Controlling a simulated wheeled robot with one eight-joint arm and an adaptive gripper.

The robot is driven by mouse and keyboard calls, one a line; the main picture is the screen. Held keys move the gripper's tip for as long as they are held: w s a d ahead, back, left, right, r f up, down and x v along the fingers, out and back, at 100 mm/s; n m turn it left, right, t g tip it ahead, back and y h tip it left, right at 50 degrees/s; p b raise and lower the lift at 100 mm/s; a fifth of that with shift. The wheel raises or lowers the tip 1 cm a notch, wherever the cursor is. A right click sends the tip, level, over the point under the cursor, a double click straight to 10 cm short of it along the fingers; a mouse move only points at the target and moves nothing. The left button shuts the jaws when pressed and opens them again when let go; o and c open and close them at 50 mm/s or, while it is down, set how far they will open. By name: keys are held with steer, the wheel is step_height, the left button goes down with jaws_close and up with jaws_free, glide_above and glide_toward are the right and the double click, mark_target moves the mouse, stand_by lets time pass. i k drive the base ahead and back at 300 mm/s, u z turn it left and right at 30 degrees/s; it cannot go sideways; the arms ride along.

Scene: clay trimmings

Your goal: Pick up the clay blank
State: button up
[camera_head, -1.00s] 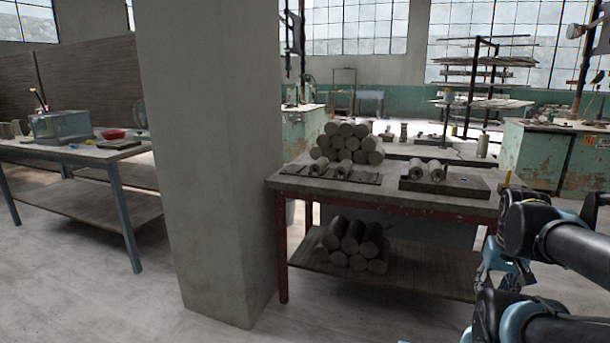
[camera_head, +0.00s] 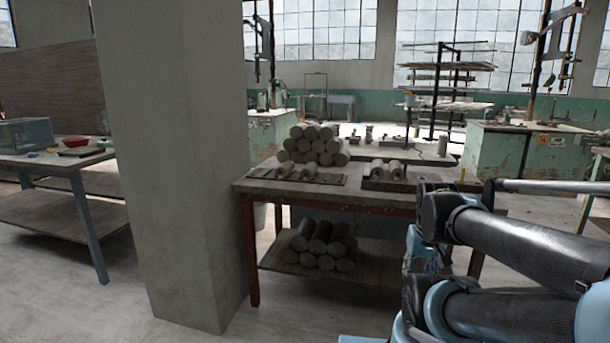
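Several grey clay cylinders (camera_head: 315,146) are stacked in a pile at the back left of the red-legged table. Several smaller cylinders (camera_head: 309,173) lie in a row on a dark flat board in front of the pile, and more (camera_head: 377,167) lie on a second board to the right. Another pile of cylinders (camera_head: 325,243) rests on the lower shelf. I cannot tell which of these is the clay blank. My folded arm shows at the right, in front of the table's right end. I cannot make out my gripper.
A thick concrete pillar (camera_head: 170,160) stands close to the left of the red-legged table (camera_head: 300,192). Another table (camera_head: 62,163) with a glass box (camera_head: 24,134) stands at far left. Green cabinets (camera_head: 520,155) and a rack (camera_head: 450,80) are behind. The floor in front is clear.

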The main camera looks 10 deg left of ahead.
mark_target(308, 173)
steer(key=i, duration=0.85)
